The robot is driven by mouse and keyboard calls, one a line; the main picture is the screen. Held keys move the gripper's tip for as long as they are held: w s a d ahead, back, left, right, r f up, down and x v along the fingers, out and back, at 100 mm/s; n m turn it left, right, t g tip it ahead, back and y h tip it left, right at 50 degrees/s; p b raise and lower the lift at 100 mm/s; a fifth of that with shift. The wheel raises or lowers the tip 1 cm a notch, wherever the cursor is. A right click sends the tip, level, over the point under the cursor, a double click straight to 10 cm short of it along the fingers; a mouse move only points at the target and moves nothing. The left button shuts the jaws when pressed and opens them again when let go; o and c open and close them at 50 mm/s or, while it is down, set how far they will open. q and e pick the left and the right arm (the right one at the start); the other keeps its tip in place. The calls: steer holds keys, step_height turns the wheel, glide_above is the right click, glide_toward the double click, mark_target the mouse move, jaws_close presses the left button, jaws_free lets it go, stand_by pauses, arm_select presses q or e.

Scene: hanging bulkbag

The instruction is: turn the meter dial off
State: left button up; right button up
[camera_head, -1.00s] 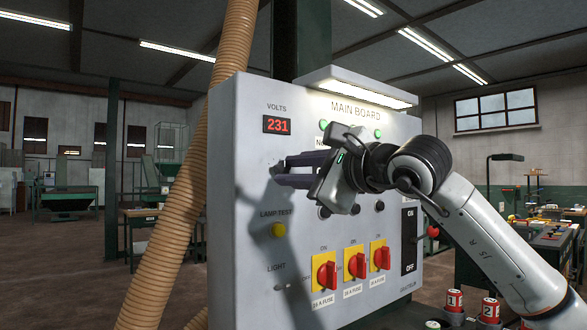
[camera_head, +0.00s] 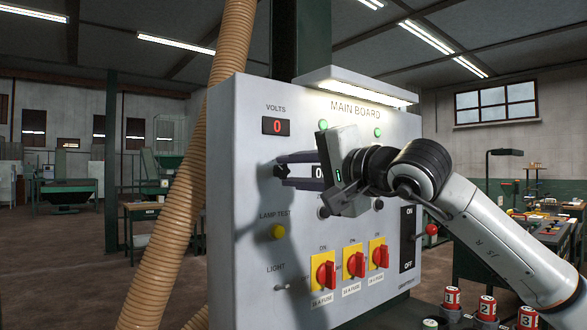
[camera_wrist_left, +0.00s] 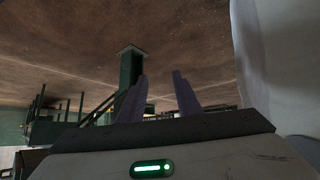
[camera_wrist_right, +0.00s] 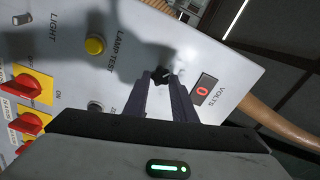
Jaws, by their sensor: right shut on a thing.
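The meter dial (camera_head: 281,171) is a small black knob on the left part of the grey main board, below the volts display (camera_head: 276,126), which reads 0. My right gripper (camera_head: 279,171) is shut on the dial, one dark finger on each side. In the right wrist view the dial (camera_wrist_right: 162,73) sits between the fingertips. My left gripper (camera_wrist_left: 160,85) shows only in its own wrist view, open and empty, with floor beyond. The dial's markings cannot be read.
The board (camera_head: 240,230) carries a yellow lamp test button (camera_head: 278,231), several red fuse switches (camera_head: 326,276) and a large on/off switch with a red lever (camera_head: 431,229). A ribbed tan hose (camera_head: 180,200) runs along the board's left side. Numbered red cans (camera_head: 486,308) stand at lower right.

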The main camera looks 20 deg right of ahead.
steer(key=shift+n, duration=0.7)
steer(key=o, duration=1)
steer(key=shift+o, duration=0.2)
steer(key=shift+s, duration=0.15)
steer(key=shift+s+d, duration=0.15)
steer(key=shift+s, duration=0.15)
steer(key=b+v, duration=0.1)
steer(key=v, duration=0.8)
steer(key=shift+s+b, duration=0.2)
steer(key=shift+b, duration=0.1)
